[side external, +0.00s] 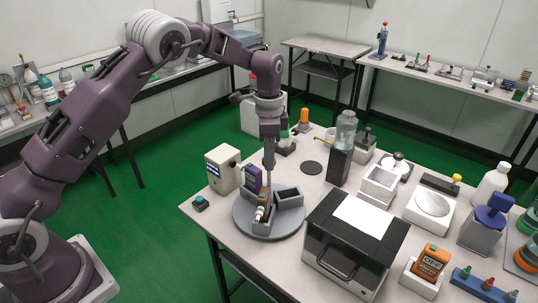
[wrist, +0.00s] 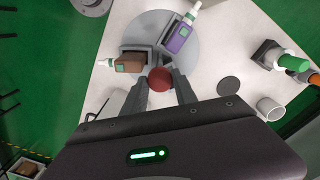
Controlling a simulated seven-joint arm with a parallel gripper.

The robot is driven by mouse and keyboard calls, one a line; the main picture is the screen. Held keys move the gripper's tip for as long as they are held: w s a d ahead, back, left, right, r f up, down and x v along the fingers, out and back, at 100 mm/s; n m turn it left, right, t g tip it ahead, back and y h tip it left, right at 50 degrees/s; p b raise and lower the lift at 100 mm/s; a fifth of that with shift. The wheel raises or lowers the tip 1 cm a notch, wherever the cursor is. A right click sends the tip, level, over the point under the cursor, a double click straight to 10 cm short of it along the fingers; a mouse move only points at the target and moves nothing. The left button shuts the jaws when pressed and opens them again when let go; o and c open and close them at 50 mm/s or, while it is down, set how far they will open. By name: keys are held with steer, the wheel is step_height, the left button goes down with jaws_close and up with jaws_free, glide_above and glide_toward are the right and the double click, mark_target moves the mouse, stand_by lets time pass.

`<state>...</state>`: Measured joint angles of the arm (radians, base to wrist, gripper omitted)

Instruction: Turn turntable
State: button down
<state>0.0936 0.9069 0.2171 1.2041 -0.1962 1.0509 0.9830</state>
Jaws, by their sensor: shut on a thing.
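The turntable is a grey disc (side external: 243,219) near the table's front left edge; it also shows in the wrist view (wrist: 192,52). Grey holders stand on it. One holds a purple tester (wrist: 178,40), seen at the back left in the side view (side external: 253,176). Another holds a brown tester with a pale tip (wrist: 129,64). A third holder (side external: 288,196) looks empty. My gripper (wrist: 160,82) points down over the disc, its fingers either side of a round red knob (wrist: 159,79) and shut on it.
A beige box instrument (side external: 222,168) stands close behind the turntable on the left. A black printer-like box (side external: 330,245) stands close on the right. A dark round pad (side external: 311,168) lies behind. Bottles, a scale (side external: 432,205) and an orange tester (side external: 431,262) crowd the right side.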

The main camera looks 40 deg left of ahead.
steer(key=shift+r, duration=0.1)
steer(key=shift+m, duration=5.9)
steer(key=shift+w+m, duration=0.1)
steer(key=shift+m, duration=5.7)
steer(key=c, duration=1)
jaws_free()
